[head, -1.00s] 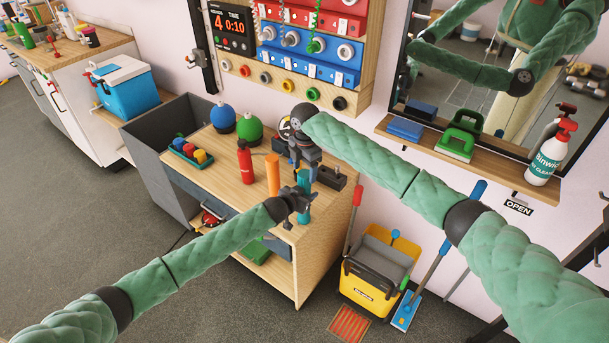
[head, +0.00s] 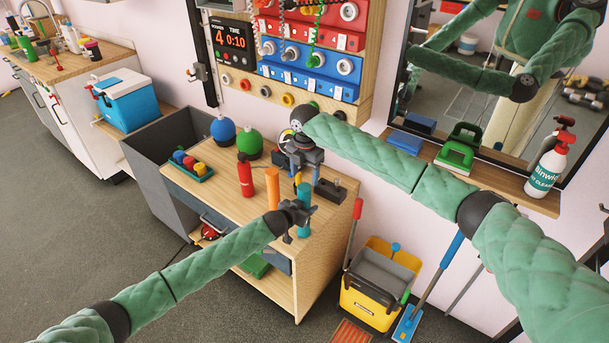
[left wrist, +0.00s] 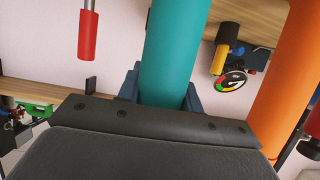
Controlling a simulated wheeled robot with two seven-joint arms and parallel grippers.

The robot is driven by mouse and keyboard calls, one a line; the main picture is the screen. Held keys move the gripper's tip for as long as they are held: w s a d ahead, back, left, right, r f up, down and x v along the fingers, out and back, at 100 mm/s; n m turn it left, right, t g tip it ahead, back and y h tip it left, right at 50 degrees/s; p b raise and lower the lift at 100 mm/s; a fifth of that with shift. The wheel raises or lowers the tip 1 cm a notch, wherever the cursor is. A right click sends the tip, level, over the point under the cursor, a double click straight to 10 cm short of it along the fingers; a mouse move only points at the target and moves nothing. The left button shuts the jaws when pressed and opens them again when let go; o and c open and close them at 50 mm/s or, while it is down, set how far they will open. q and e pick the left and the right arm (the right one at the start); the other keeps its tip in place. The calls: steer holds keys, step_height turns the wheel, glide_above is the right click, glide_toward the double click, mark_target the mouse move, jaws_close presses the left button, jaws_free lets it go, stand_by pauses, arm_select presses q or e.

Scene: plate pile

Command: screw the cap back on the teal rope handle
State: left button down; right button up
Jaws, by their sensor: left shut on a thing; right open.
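The teal rope handle (head: 304,192) stands upright over the bench's right part, beside an orange handle (head: 272,188). My left gripper (head: 303,214) is shut on the teal handle, low on its body. In the left wrist view the teal handle (left wrist: 170,55) rises between the blue finger pads; its top is out of that picture. My right gripper (head: 304,162) is open, just above the teal handle's top. I cannot make out the cap; the right gripper covers much of that area.
On the wooden bench (head: 222,190) stand a red bottle (head: 245,175), blue (head: 223,130) and green (head: 249,144) round weights and a tray (head: 187,167) of coloured pieces. A dark block (head: 330,190) lies close right of the handle. A yellow mop bucket (head: 372,300) stands on the floor.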

mark_target(304, 187)
steer(key=shift+f, duration=4.05)
steer(key=c, duration=1)
steer(key=shift+m, duration=1.6)
steer(key=o, duration=1.1)
steer(key=shift+r, duration=0.15)
